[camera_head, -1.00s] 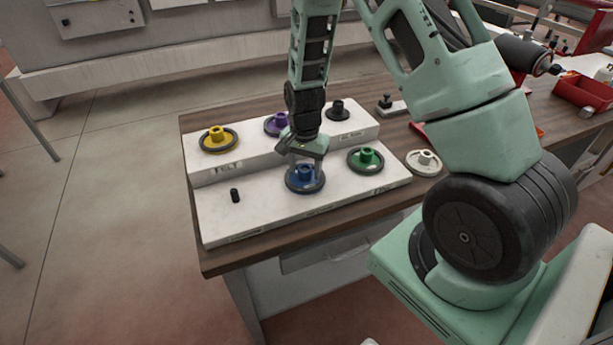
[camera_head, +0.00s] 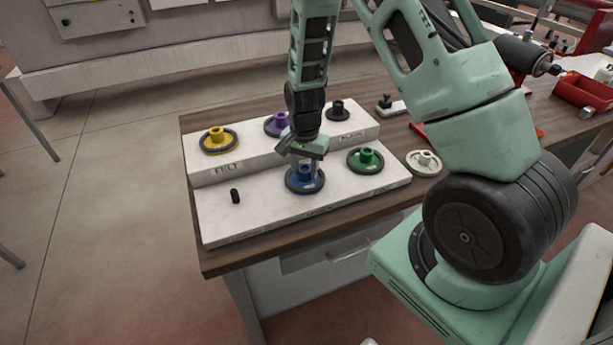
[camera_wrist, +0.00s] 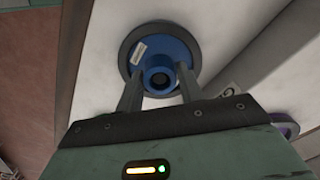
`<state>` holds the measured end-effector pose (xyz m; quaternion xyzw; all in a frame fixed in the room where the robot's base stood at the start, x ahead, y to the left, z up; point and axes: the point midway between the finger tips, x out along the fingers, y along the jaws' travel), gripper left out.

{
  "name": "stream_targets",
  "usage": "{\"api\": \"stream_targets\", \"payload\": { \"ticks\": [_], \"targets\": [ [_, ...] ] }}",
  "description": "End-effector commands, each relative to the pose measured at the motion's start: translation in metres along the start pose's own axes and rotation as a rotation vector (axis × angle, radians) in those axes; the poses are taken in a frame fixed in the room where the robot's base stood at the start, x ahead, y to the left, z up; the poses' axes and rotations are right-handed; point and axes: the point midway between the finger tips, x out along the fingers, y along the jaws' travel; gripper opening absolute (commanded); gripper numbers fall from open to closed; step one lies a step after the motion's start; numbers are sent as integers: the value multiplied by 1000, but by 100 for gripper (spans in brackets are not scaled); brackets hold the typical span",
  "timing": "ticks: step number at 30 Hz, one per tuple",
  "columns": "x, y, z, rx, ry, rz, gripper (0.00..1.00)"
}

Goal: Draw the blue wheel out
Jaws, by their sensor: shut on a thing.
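The blue wheel (camera_head: 304,180) has a dark grey rim and a raised blue hub. It sits in the front row of the white stepped rack (camera_head: 262,208), between a bare black peg (camera_head: 235,196) and the green wheel (camera_head: 365,160). My gripper (camera_head: 305,168) points down over it and is shut on its hub. In the wrist view, the two fingers (camera_wrist: 159,92) lie on either side of the blue hub, and the blue wheel (camera_wrist: 148,54) shows a white label. Whether its underside touches the rack cannot be told.
On the back step are a yellow wheel (camera_head: 218,139), a purple wheel (camera_head: 277,124) and a black wheel (camera_head: 338,111). A white wheel (camera_head: 424,162) lies on the wooden bench (camera_head: 225,259) at right. Red bins (camera_head: 583,93) stand farther right.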

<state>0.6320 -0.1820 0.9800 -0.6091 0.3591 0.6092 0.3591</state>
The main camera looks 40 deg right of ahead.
Motion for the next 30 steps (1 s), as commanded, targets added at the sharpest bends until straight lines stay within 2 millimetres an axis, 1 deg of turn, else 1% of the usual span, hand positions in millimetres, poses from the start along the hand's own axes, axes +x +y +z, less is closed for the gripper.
{"api": "stream_targets", "payload": {
  "ticks": [20,30],
  "targets": [
    [-12,0,0,1,0,-1,1],
    [-12,0,0,0,0,-1,1]
  ]
}}
